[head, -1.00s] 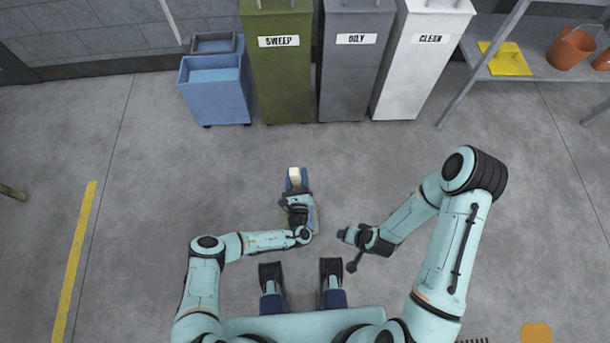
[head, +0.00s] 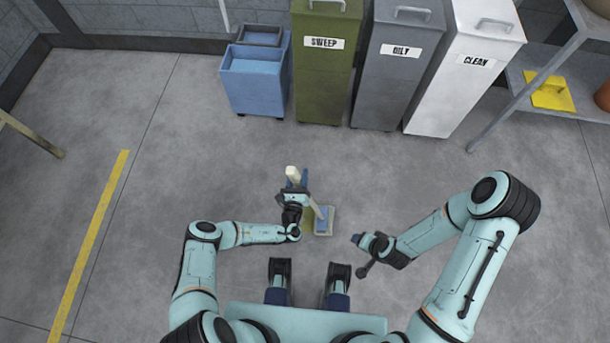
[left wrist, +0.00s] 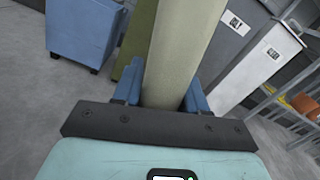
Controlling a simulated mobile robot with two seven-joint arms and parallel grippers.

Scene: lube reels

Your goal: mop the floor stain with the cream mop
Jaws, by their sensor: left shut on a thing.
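The cream mop's handle (head: 292,174) rises toward the head camera from my left gripper (head: 295,186). The left gripper is shut on it, and in the left wrist view the pale handle (left wrist: 184,50) stands between the two blue fingers (left wrist: 160,98). The mop's flat blue-grey head (head: 324,222) is at the floor, just right of and nearer to me than the gripper. A small olive-yellow patch shows at the head's left edge; I cannot tell if it is the stain. My right gripper (head: 362,241) hangs to the right, away from the mop, its jaws unclear.
A blue wheeled cart (head: 256,80) and the SWEEP (head: 322,75), OILY (head: 392,85) and CLEAN (head: 460,90) bins line the wall. A shelf with a yellow item (head: 549,92) stands right. A yellow floor line (head: 90,240) runs left. The floor between is clear.

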